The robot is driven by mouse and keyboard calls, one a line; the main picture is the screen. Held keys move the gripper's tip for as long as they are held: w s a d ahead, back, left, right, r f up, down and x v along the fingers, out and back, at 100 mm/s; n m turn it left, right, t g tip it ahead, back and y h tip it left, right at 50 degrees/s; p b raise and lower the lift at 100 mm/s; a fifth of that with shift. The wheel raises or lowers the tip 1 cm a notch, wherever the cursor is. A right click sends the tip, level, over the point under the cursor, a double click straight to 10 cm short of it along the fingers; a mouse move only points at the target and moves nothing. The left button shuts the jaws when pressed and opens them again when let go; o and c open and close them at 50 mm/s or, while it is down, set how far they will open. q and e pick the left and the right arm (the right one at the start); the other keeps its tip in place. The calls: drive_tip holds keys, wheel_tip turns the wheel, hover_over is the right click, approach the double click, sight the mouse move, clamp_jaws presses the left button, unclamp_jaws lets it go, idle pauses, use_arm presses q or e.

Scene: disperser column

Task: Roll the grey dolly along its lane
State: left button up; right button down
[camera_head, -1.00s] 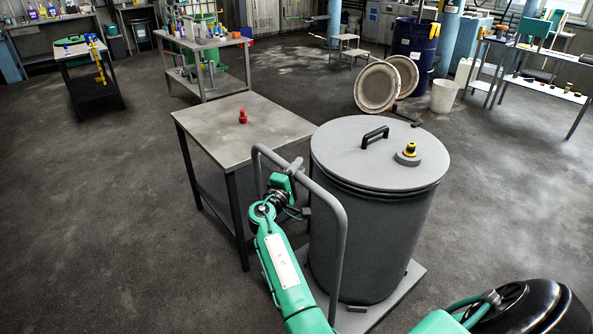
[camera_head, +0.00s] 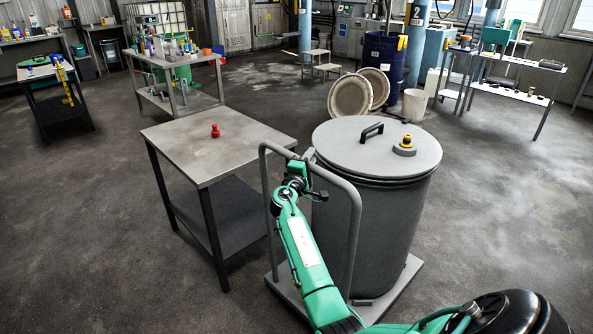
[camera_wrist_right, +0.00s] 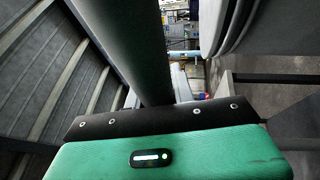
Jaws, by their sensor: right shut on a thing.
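The grey dolly (camera_head: 402,284) has a flat base under a large grey lidded drum (camera_head: 372,235) and a tall tube handle (camera_head: 357,225) at its near left side. My right gripper (camera_head: 299,168) is shut on the handle near the top of its loop. In the right wrist view the handle's dark tube (camera_wrist_right: 125,45) runs up from the gripper, with the drum (camera_wrist_right: 262,28) to the right. The fingertips are hidden there behind the green gripper body. My left gripper is not in view.
A metal table (camera_head: 200,158) with a red knob-like object (camera_head: 215,130) stands close left of the dolly. Two round lids (camera_head: 350,97), a white bucket (camera_head: 414,105) and a blue drum (camera_head: 383,58) stand beyond. Open floor lies to the right.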

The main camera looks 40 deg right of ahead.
drive_tip(key=shift+s+f, duration=0.25)
drive_tip(key=shift+f, duration=0.35)
drive_tip(key=c, duration=1.6)
unclamp_jaws()
drive_tip(key=shift+a, duration=0.1)
drive_tip(key=o, duration=0.4)
drive_tip(key=shift+w+a+r, duration=0.1)
drive_tip(key=shift+a+r, duration=0.05)
drive_tip(key=shift+a, duration=0.15)
drive_tip(key=shift+o, duration=0.2)
drive_tip(key=shift+a+r, duration=0.25)
drive_tip(key=shift+f, duration=0.15)
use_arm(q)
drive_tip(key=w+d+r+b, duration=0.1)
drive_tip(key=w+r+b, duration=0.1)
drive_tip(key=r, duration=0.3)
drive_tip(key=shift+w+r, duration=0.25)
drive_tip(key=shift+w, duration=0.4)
use_arm(e)
drive_tip(key=v, duration=1.3)
drive_tip(key=shift+a, duration=0.25)
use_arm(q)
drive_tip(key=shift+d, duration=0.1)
